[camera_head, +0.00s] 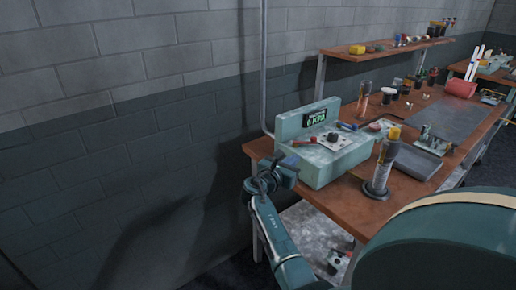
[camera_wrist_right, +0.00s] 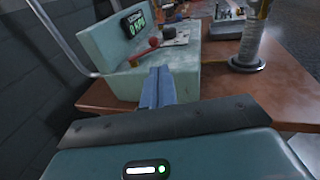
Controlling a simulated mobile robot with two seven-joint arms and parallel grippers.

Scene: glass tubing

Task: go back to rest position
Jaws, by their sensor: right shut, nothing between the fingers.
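My right gripper (camera_head: 290,165) is at the left end of the workbench, beside the front left corner of a pale green box-shaped unit (camera_head: 336,165) with a lit display. In the right wrist view its two blue fingers (camera_wrist_right: 158,76) are pressed together with nothing between them. They point toward the front face of the green unit (camera_wrist_right: 125,84); I cannot tell whether they touch it. My left gripper is not in view.
The wooden bench (camera_head: 352,210) carries a standing cylinder on a round base (camera_head: 380,170), a grey tray (camera_head: 417,161) and several small tools. A shelf (camera_head: 385,48) runs above the back. A thin vertical pipe (camera_head: 263,70) stands against the brick wall (camera_head: 130,140). Space left of the bench looks clear.

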